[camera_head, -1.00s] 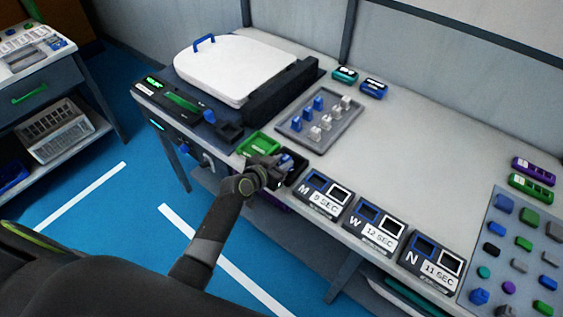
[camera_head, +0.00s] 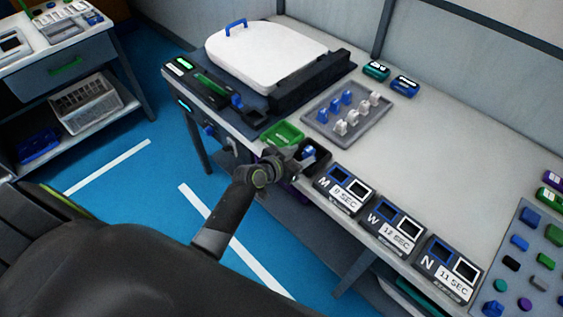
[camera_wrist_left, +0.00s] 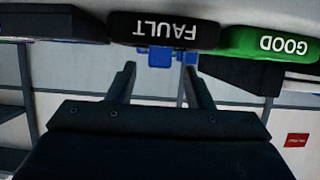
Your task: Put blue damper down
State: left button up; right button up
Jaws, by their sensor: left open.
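A blue damper (camera_head: 309,153) sits in the black FAULT bin (camera_head: 325,156) at the table's front edge. In the left wrist view, which is upside down, the blue damper (camera_wrist_left: 160,57) shows past the rim of the FAULT bin (camera_wrist_left: 163,31), between my fingertips' directions. The green GOOD bin (camera_head: 284,133) stands beside it. My left gripper (camera_head: 290,164) is just in front of the black bin; its fingers (camera_wrist_left: 158,70) are apart, with nothing held between them. My right gripper is not in view.
A grey tray (camera_head: 334,132) holds several blue and white dampers. A white toilet seat (camera_head: 262,60) lies on a fixture behind the bins. Timer boxes marked M (camera_head: 344,189), W and N line the front edge. The table's middle right is clear.

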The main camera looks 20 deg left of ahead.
pick_arm(q)
jog(key=v, duration=0.9)
jog(key=shift+b, duration=0.4)
jog(key=s+a+f+n+g+y, duration=0.1)
jog(key=s+a+f+g, duration=0.1)
jog(key=s+f, duration=0.5)
jog(key=s+a+f+n+g+y, duration=0.1)
jog(key=s+a+f+g+y, duration=0.15)
jog(key=f, duration=0.95)
jog(key=s+a+f+n+g+y, duration=0.1)
jog(key=s+a+f+n+g, duration=0.2)
jog(key=f, duration=0.6)
jog(key=s+f+g, duration=0.1)
jog(key=s+f, duration=0.3)
jog(key=s, duration=0.5)
jog(key=s+a+f+g, duration=0.1)
jog(key=s+f, duration=0.4)
jog(key=s, duration=0.5)
jog(key=s+f+g+y, duration=0.1)
jog(key=s+f+g, duration=0.1)
jog(key=s+f, duration=0.3)
jog(key=s, duration=0.4)
jog(key=shift+s+a, duration=0.2)
jog(key=shift+s, duration=0.1)
jog(key=shift+f, duration=0.1)
